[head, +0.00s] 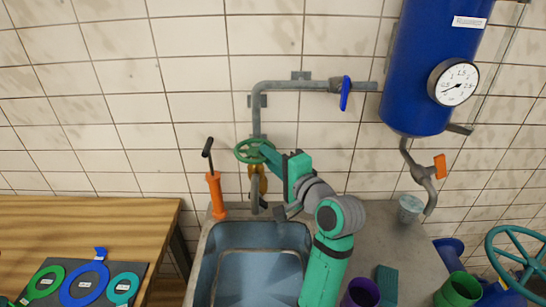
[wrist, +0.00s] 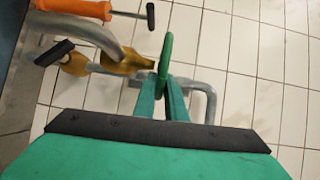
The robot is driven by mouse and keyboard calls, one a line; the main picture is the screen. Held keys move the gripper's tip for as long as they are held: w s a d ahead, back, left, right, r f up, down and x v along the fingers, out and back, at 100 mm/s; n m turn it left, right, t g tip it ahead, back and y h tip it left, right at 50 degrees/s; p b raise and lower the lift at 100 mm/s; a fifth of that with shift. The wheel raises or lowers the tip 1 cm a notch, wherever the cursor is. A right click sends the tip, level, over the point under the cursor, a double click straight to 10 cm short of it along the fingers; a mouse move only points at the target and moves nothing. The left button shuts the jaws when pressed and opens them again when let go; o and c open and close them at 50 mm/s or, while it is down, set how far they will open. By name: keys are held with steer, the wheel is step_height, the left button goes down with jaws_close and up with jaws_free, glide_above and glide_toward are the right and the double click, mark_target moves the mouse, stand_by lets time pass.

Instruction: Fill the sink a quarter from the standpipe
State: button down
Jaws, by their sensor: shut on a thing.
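The green handwheel (head: 254,150) sits on the grey standpipe (head: 256,117) above the sink's back edge. My gripper (head: 268,151) is shut on the rim of this wheel, at its right side. In the wrist view the two green fingers (wrist: 170,82) close on the wheel (wrist: 166,55), which shows edge-on. The brass valve body (wrist: 125,60) and the curved spout are beside it. The blue-grey sink (head: 250,235) lies below, and my arm covers its right part. I cannot tell whether there is water in the sink or flowing from the spout.
An orange hand pump (head: 216,192) stands just left of the standpipe. A blue-handled valve (head: 345,92) is on the upper pipe. A blue tank with a gauge (head: 453,83) hangs at right, above a small bucket (head: 410,207). A wooden table (head: 90,220) is at left.

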steer(key=shift+w+d+n+g+y, duration=0.2)
steer(key=shift+w+n+g+y, duration=0.1)
steer(key=shift+n+g+y, duration=0.4)
steer(key=shift+w+d+n+g+y, duration=0.25)
steer(key=shift+n+g+y, duration=0.4)
steer(key=shift+y, duration=0.1)
steer(key=shift+w+d+n+g+y, duration=0.2)
steer(key=shift+w+n+g+y, duration=0.1)
steer(key=shift+n+g+y, duration=0.4)
steer(key=c, duration=1.8)
jaws_free()
steer(key=shift+d, duration=0.1)
steer(key=shift+s, duration=0.1)
steer(key=v, duration=1)
steer(key=shift+s+d+f, duration=0.1)
steer(key=shift+s+d, duration=0.05)
steer(key=shift+s, duration=0.05)
